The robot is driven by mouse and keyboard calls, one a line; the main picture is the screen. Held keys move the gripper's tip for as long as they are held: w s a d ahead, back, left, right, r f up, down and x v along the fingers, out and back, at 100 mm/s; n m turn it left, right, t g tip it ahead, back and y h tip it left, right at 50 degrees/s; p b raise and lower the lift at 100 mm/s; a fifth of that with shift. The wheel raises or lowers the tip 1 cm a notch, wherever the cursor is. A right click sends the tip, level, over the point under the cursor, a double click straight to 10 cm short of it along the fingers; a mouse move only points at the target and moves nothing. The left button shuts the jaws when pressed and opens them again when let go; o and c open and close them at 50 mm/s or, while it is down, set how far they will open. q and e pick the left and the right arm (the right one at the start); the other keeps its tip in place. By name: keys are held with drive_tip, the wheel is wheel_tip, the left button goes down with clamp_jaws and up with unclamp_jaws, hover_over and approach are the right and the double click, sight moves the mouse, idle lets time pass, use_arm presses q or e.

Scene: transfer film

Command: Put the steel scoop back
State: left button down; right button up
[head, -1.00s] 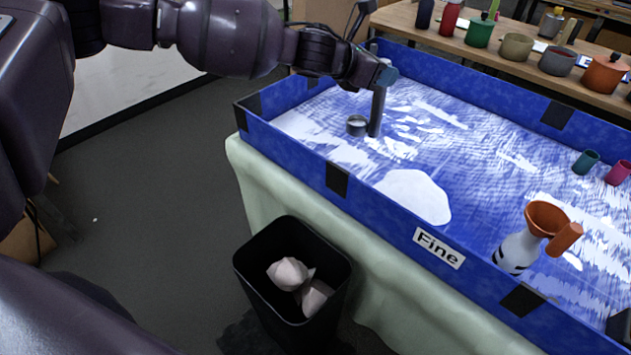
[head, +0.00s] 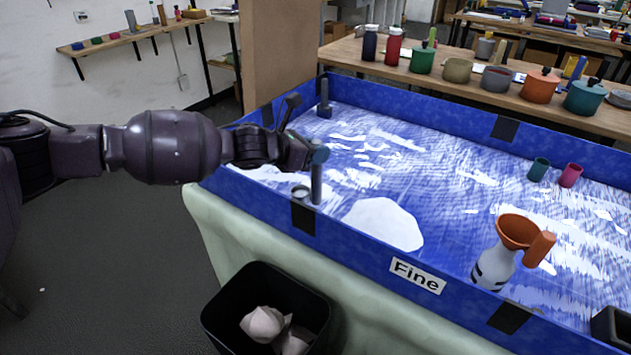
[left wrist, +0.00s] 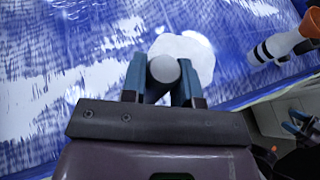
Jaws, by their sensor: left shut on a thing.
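My left gripper (head: 318,153) is shut on the steel scoop (head: 316,182) by the top of its upright grey handle. The scoop's small round cup (head: 300,192) hangs to the left of the handle, over the near wall of the blue tray (head: 340,237); I cannot tell its exact height.
A white powder patch (head: 385,222) lies in the tray. An orange funnel (head: 520,231) sits in a white bottle (head: 492,270) at right. A grey upright tool (head: 325,98) stands in the far left corner. Teal (head: 539,169) and magenta cups (head: 571,175) lie farther right. A black bin (head: 222,323) stands in front.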

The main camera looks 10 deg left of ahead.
sight(315, 178)
use_arm(q)
wheel_tip(315, 178, down, 8)
drive_tip(key=shift+b, duration=0.5)
use_arm(e)
drive_tip(key=shift+a+f, duration=0.25)
drive_tip(key=shift+f, duration=0.15)
drive_tip(key=shift+w, duration=0.1)
